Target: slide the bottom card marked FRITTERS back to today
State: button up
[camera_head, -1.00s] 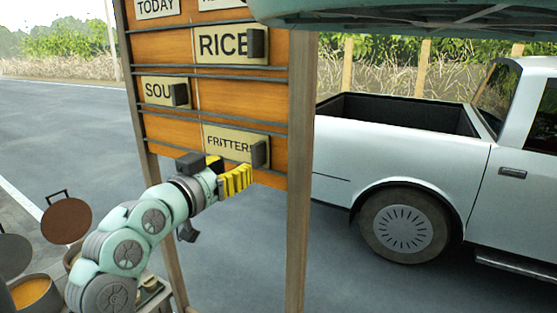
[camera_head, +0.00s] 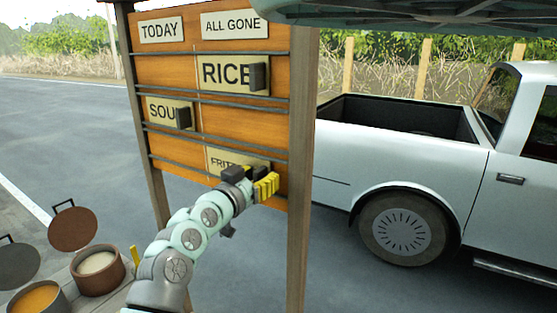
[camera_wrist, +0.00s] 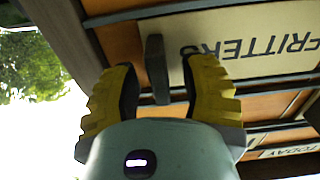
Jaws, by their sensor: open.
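The cream FRITTERS card (camera_head: 222,158) sits in the bottom row of the orange board, in the right column under the ALL GONE label (camera_head: 234,26). The TODAY label (camera_head: 161,30) heads the left column. In the head view, my gripper (camera_head: 264,187) is in front of the card's right part and hides its handle. In the wrist view, the picture is upside down; the card (camera_wrist: 262,45) shows behind the fingers. Its dark upright handle (camera_wrist: 157,68) stands between the two yellow fingers of my open gripper (camera_wrist: 162,80), with gaps on both sides.
The RICE card (camera_head: 225,73) is higher in the right column and the SOUP card (camera_head: 160,110) is in the left column. Dark rails cross the board between wooden posts (camera_head: 300,150). A pale truck (camera_head: 400,170) stands at right, and pots (camera_head: 98,272) at lower left.

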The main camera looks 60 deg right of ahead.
jog(key=shift+o, duration=0.2)
grip_shut()
dwell(0.3)
